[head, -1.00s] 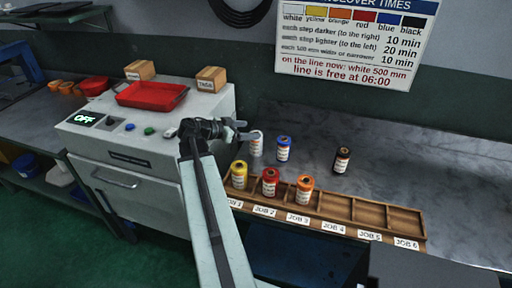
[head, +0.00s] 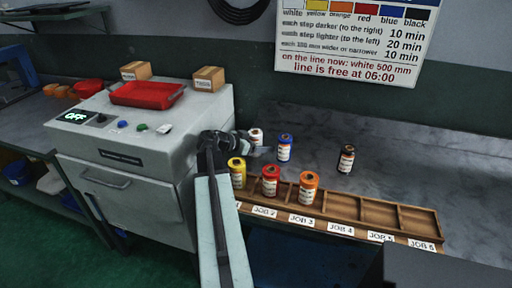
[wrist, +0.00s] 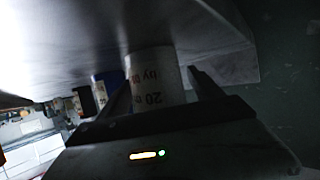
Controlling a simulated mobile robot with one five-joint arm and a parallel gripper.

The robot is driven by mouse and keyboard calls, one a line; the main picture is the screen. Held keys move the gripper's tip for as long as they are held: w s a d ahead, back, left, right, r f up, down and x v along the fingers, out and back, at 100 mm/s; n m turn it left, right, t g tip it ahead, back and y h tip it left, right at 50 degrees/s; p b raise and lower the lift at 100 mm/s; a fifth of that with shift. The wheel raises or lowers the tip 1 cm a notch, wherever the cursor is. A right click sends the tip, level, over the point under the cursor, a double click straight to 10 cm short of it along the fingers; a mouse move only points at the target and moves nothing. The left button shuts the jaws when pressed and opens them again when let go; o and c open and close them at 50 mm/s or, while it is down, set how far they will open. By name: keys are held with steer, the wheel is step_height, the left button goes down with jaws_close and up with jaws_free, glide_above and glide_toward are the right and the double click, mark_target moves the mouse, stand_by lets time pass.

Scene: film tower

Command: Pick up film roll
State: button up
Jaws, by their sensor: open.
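A white film roll (head: 256,136) stands on the grey counter, partly hidden behind my gripper (head: 262,152). In the wrist view the white roll (wrist: 149,76) shows between the two fingers of my open gripper (wrist: 160,90), with printed text on its label. I cannot tell whether the fingers touch it. A blue roll (head: 284,148) stands just right of it, and a black roll (head: 346,159) farther right. Yellow (head: 237,173), red (head: 270,181) and orange (head: 308,188) rolls stand in the wooden rack (head: 372,211).
The rack's right compartments are empty. A pale machine (head: 140,165) with an OFF display stands at left, carrying a red tray (head: 147,93) and two cardboard boxes (head: 209,79). A changeover chart (head: 352,40) hangs on the wall. The counter at right is clear.

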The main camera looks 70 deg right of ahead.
steer(key=c, duration=1.6)
step_height(320, 180, up, 10)
steer(key=p, duration=1)
steer(key=shift+r+p, duration=0.25)
steer(key=shift+p, duration=0.05)
